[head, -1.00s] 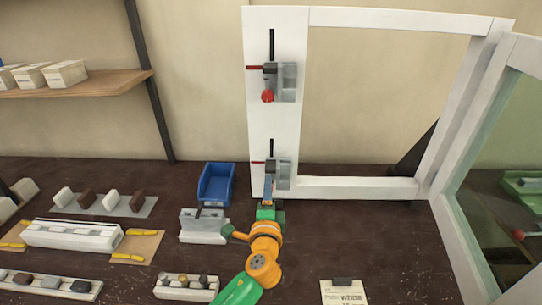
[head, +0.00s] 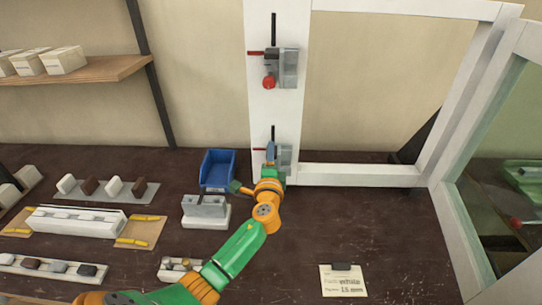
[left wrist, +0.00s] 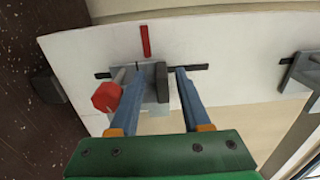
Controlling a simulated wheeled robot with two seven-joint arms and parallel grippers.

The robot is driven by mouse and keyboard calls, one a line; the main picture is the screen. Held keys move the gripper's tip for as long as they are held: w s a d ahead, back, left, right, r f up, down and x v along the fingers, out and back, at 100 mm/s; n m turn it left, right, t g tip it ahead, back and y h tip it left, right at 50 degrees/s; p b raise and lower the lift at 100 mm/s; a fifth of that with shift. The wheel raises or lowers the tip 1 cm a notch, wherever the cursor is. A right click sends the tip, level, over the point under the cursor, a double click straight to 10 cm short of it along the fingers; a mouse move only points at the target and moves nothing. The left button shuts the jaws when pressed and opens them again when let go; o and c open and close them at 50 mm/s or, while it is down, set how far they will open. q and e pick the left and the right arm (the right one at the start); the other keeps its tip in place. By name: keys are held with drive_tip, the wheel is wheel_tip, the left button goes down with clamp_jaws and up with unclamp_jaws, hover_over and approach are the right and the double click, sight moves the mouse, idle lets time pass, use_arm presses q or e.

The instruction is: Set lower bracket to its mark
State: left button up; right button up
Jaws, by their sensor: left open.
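The lower bracket (head: 285,156) is a grey block on the slot of the white upright (head: 258,100), partly hidden behind my left gripper (head: 270,152) in the head view. A red mark (head: 259,149) lies to its left; it also shows in the left wrist view (left wrist: 146,41). There my open left gripper (left wrist: 156,72) has one finger on each side of the bracket (left wrist: 152,96). Whether either finger touches it is unclear. A red knob (left wrist: 106,97) sits left of the left finger. My right gripper is not in view.
The upper bracket (head: 288,68), with a red knob, sits higher on the upright. A blue bin (head: 217,171) and a grey block on a white base (head: 205,211) stand left of my arm. A note card (head: 343,282) lies at front right, with bare bench around it.

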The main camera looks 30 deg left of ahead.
use_arm(q)
drive_tip(key=shift+w, duration=0.1)
clamp_jaws()
idle(1.2)
